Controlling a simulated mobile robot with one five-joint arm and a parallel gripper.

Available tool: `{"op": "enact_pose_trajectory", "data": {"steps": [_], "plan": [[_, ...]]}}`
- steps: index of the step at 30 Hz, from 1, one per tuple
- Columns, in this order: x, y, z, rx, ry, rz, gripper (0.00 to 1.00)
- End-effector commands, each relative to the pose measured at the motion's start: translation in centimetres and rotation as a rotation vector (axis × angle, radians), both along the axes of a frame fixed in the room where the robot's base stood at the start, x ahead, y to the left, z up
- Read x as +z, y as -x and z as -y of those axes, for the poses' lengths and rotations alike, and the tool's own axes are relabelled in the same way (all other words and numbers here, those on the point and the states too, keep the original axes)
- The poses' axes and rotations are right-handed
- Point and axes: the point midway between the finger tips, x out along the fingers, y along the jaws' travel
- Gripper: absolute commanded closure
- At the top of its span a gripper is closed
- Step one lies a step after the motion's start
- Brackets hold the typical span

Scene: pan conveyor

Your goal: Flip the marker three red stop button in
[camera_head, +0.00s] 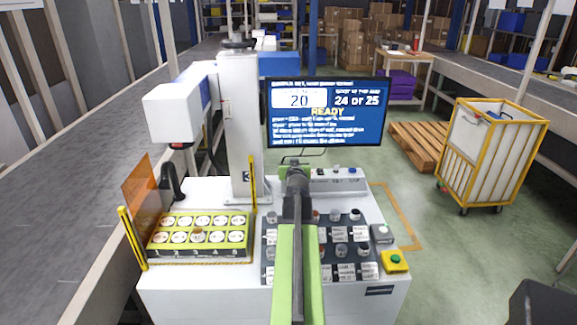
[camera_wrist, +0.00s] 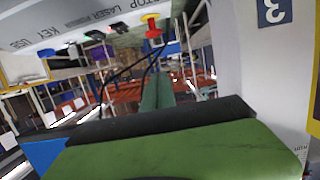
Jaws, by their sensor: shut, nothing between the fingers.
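The red stop button (camera_wrist: 153,28) with a yellow collar shows at the top of the wrist view, under the printed word STOP. It sits on a white panel box (camera_wrist: 75,25), close to the white column with the "3" sign (camera_wrist: 275,11). In the head view the same marker three machine has a column (camera_head: 240,130), and the low panel box (camera_head: 342,186) stands right of it. My gripper (camera_head: 295,168) is shut and empty at the left end of this box. It covers the stop button there. In the wrist view my gripper (camera_wrist: 157,88) appears below the button; contact cannot be told.
A monitor (camera_head: 325,110) stands behind the box. A yellow part tray (camera_head: 200,235) is at left and a dark control panel (camera_head: 345,240) at right, with a green button (camera_head: 396,259) on a yellow box. Yellow posts (camera_head: 253,183) flank the tray. A yellow-framed cart (camera_head: 490,155) stands right.

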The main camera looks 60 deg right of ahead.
Motion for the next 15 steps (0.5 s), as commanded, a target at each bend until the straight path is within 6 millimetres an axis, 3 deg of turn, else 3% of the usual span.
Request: {"op": "enact_pose_trajectory", "data": {"steps": [8, 15], "plan": [[-0.9, -1.9, 2.3, 0.003, -0.001, -0.001, 1.0], [-2.2, -4.9, 6.4, 0.004, -0.001, -0.001, 1.0]]}}
